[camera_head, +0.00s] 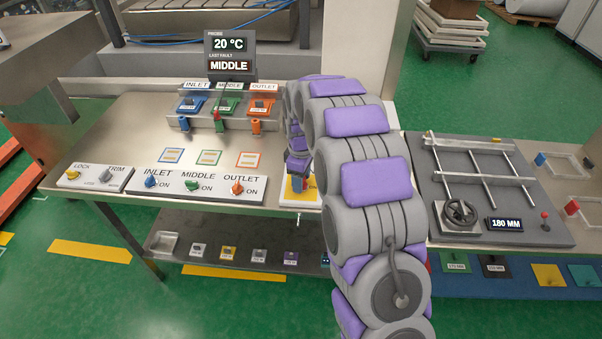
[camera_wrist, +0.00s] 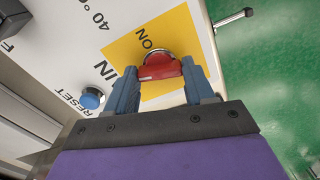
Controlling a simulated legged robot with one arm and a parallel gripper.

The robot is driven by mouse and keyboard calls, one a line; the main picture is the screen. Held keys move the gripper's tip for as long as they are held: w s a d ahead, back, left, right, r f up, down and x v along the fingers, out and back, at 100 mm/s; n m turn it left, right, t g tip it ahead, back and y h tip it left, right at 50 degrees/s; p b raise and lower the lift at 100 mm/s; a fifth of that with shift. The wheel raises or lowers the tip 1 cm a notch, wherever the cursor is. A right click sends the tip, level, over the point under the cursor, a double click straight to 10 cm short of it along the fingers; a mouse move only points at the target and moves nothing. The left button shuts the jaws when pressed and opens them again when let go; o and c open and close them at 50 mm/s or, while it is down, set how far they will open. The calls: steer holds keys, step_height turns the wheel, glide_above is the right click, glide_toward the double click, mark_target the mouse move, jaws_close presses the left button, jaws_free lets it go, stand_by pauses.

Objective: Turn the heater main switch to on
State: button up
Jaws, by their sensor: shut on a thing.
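The heater main switch is a red knob (camera_wrist: 158,67) on a silver round base, set on a yellow square (camera_wrist: 125,50) of a white panel. "ON" is printed above and left of the knob, and part of a word ending in "IN" shows beside it. My gripper (camera_wrist: 160,76) has its two blue fingers on either side of the red knob and is shut on it. I cannot tell whether the knob points to "ON". In the head view my gripper (camera_head: 297,178) is over the yellow plate (camera_head: 288,190), and my arm hides most of that panel.
A blue RESET button (camera_wrist: 91,98) sits beside the yellow square. In the head view, INLET, MIDDLE and OUTLET knobs (camera_head: 193,186) stand left of my gripper. A display (camera_head: 230,54) reads 20 °C and MIDDLE. A handwheel (camera_head: 460,213) is right of my arm.

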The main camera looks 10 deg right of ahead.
steer(key=m+p, duration=0.2)
steer(key=m, duration=0.1)
steer(key=shift+r, duration=0.1)
steer(key=m+p, duration=0.2)
steer(key=m, duration=0.2)
steer(key=shift+p, duration=0.35)
steer(key=m+p, duration=0.1)
steer(key=m, duration=0.3)
steer(key=shift+p, duration=0.35)
steer(key=shift+m+p, duration=0.65)
steer(key=shift+m, duration=1.15)
steer(key=o, duration=1)
steer(key=shift+o, duration=0.2)
